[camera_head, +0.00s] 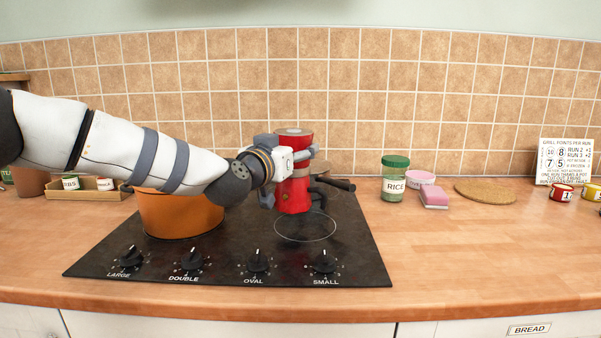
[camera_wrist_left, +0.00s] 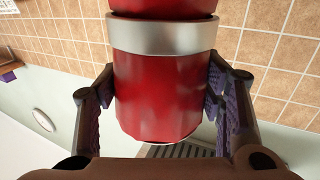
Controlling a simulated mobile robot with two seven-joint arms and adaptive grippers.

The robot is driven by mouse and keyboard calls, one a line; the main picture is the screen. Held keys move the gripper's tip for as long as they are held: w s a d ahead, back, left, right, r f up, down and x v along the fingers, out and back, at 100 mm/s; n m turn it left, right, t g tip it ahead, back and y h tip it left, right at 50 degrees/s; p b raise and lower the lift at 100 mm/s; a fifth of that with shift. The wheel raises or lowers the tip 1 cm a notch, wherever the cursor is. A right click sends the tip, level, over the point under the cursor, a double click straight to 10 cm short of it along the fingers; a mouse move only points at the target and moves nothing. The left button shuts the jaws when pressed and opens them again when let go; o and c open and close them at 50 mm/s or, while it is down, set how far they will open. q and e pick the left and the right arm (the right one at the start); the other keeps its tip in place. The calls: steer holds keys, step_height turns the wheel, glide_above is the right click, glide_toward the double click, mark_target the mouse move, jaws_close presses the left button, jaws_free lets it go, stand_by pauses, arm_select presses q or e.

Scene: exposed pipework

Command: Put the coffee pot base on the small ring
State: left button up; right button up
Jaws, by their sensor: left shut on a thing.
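The red coffee pot base (camera_head: 293,194) is upright above the back of the black hob, behind the small ring. It is red with a pale band and also fills the middle of the left wrist view (camera_wrist_left: 160,92). My left gripper (camera_head: 294,165) is shut on it, with one finger on each side. The small ring (camera_head: 305,240) is a thin pale circle on the hob's right part, in front of the pot base and bare inside. I cannot tell whether the pot's bottom touches the hob. My right gripper is not in view.
An orange pot (camera_head: 180,217) stands on the hob's left, under my left arm. Dark handles (camera_head: 337,184) show right behind the pot base. A rice jar (camera_head: 395,180), pink sponge (camera_head: 434,197) and cork mat (camera_head: 486,192) lie to the right. The counter's front right is clear.

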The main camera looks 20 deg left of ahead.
mark_target(298, 168)
arm_select(q)
steer(key=shift+w+d+f, duration=0.45)
steer(key=shift+w+f, duration=0.15)
steer(key=shift+f, duration=0.05)
steer(key=shift+f+b, duration=0.35)
steer(key=shift+f, duration=1.05)
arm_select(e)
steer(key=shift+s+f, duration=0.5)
arm_select(q)
steer(key=shift+f, duration=0.15)
steer(key=o, duration=1.9)
steer(key=shift+f, duration=0.1)
steer(key=shift+o, duration=0.2)
